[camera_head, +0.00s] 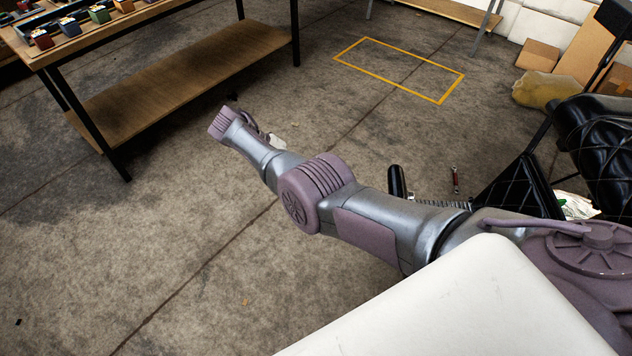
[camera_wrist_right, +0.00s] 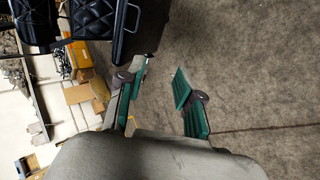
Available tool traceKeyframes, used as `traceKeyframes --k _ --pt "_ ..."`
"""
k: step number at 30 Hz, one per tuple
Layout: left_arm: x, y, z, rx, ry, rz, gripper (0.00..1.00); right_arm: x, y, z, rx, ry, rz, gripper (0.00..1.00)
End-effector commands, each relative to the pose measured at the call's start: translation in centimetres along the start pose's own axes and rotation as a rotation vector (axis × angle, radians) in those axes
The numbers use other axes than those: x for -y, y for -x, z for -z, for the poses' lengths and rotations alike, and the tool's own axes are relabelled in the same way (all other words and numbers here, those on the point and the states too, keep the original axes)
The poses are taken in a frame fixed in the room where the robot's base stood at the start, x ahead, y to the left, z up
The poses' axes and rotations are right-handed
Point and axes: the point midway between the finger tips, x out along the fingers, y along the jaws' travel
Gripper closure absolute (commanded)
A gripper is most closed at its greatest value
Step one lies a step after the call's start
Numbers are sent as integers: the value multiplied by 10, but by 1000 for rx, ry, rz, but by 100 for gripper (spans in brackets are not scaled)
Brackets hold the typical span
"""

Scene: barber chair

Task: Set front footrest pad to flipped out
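The black quilted barber chair (camera_head: 605,140) is at the right edge of the head view, partly cut off and partly behind my right arm. A black quilted panel (camera_head: 520,187) hangs below its seat. A dark rounded end (camera_head: 397,182) shows just beyond my arm; I cannot tell which of these is the footrest pad. In the right wrist view, quilted black padding (camera_wrist_right: 92,18) and a dark metal frame are at the upper left. My right gripper (camera_wrist_right: 163,72) is open and empty, with green-padded fingers apart over bare floor, right of the chair. My left gripper is not in view.
A workbench with a wooden lower shelf (camera_head: 190,70) stands at the upper left. A yellow rectangle (camera_head: 440,102) marks the floor. Cardboard boxes (camera_head: 537,56) and a yellowish sack (camera_head: 540,90) are behind the chair.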

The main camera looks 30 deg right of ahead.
Motion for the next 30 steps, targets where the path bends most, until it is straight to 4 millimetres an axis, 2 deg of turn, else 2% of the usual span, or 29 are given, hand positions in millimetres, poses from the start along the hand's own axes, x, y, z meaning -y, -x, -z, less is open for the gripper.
traceKeyframes --k 6,23,26,29,30 --pt "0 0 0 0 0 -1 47 0 17 0 1 0 -1 65" --pt "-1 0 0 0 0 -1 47 0 17 -1 2 2 0 65" --pt "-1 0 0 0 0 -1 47 9 4 -3 1 24 12 65" --pt "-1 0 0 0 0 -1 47 32 -31 -12 -5 86 50 65" --pt "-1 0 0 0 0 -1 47 45 -52 -17 -10 123 73 65"
